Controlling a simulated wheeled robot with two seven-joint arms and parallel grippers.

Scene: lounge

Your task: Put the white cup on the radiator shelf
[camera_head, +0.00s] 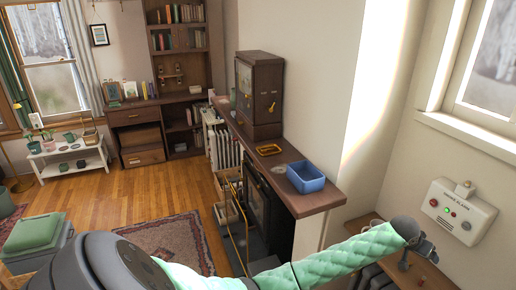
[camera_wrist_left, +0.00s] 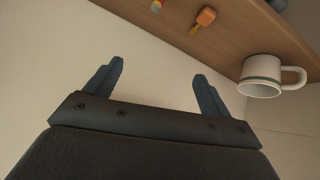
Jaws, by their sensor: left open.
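The white cup (camera_wrist_left: 262,88) with a green band and a side handle shows at the right of the left wrist view. It overlaps the edge of a brown wooden surface (camera_wrist_left: 170,22); I cannot tell its exact footing. My left gripper (camera_wrist_left: 158,80) is open and empty, with the cup to the right of its fingers, apart from them.
An orange-handled tool (camera_wrist_left: 204,19) lies on the wooden surface. A white alarm box (camera_head: 458,212) is on the wall right of the left gripper, under a window sill (camera_head: 470,135).

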